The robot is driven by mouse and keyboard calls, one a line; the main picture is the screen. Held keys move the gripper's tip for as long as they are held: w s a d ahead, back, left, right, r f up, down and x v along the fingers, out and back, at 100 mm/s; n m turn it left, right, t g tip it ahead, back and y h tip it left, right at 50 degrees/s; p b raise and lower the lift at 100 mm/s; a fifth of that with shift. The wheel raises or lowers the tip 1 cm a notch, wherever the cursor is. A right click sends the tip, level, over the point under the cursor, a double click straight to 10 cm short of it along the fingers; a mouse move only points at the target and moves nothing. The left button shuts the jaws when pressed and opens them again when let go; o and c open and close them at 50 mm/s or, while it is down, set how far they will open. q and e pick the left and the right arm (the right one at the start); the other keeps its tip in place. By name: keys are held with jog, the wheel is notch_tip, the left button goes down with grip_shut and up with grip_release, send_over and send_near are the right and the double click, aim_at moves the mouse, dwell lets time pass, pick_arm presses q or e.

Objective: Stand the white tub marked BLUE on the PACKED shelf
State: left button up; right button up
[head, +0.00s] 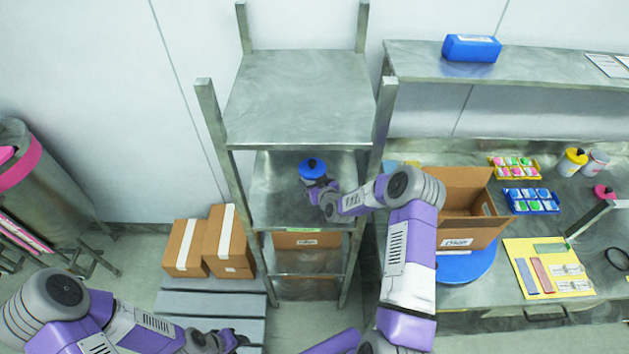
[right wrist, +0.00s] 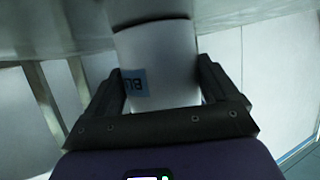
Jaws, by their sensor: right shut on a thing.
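The white tub (right wrist: 158,60) with a blue label is between the fingers of my right gripper (right wrist: 165,95), which is shut on it in the right wrist view. In the head view the tub's blue lid (head: 312,168) shows over the middle shelf (head: 270,205) of the metal rack, with my right gripper (head: 318,188) reaching in from the right. I cannot tell whether the tub's base touches the shelf. A small green tag (head: 290,231) is on that shelf's front edge; its text is unreadable. My left gripper (head: 222,340) is low at the front, its jaw state unclear.
The rack's posts and top shelf (head: 300,95) surround the right arm's reach. A carton (head: 300,240) sits on the shelf below. Cartons (head: 205,240) stand on a grey pallet (head: 215,300) at left. An open cardboard box (head: 465,205) stands on the right bench.

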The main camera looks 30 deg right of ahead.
jog(key=shift+f, duration=0.1)
jog(key=o, duration=0.8)
jog(key=shift+s+r, duration=0.1)
jog(key=shift+r, duration=0.15)
jog(key=b+v, duration=0.1)
jog(key=v, duration=1.1)
jog(key=shift+f, duration=0.15)
